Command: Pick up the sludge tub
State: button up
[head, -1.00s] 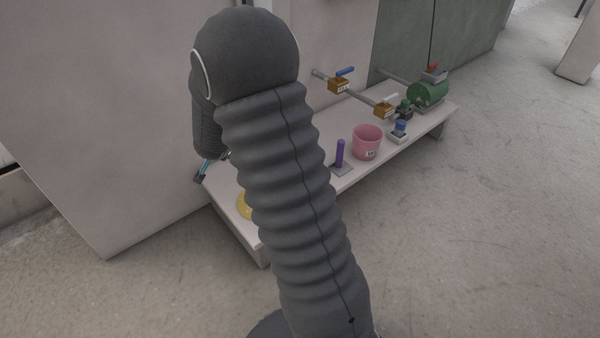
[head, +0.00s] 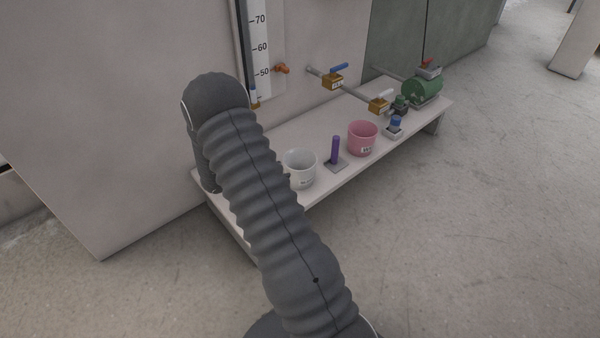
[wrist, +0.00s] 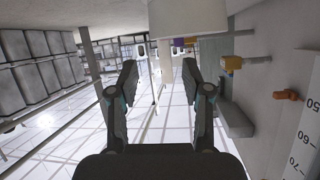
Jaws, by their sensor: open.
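Two tubs stand on the low bench in the head view: a white tub (head: 300,168), partly covered by my arm, and a pink tub (head: 362,138) further right. Both carry small labels that I cannot read, so I cannot tell which is the sludge tub.
The bench (head: 330,190) also holds a purple lever (head: 335,152) between the tubs, a blue-topped fitting (head: 395,126) and a green motor (head: 421,91). Valves with a blue handle (head: 338,69) and a white handle (head: 383,98) stick out near the wall. The floor in front is clear.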

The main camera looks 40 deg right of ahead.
send_over(310, 179)
jog(key=f, duration=0.5)
jog(key=shift+w+d+f+b, duration=0.1)
jog(key=shift+w+d+b, duration=0.1)
jog(key=shift+d+b, duration=0.1)
grip_shut()
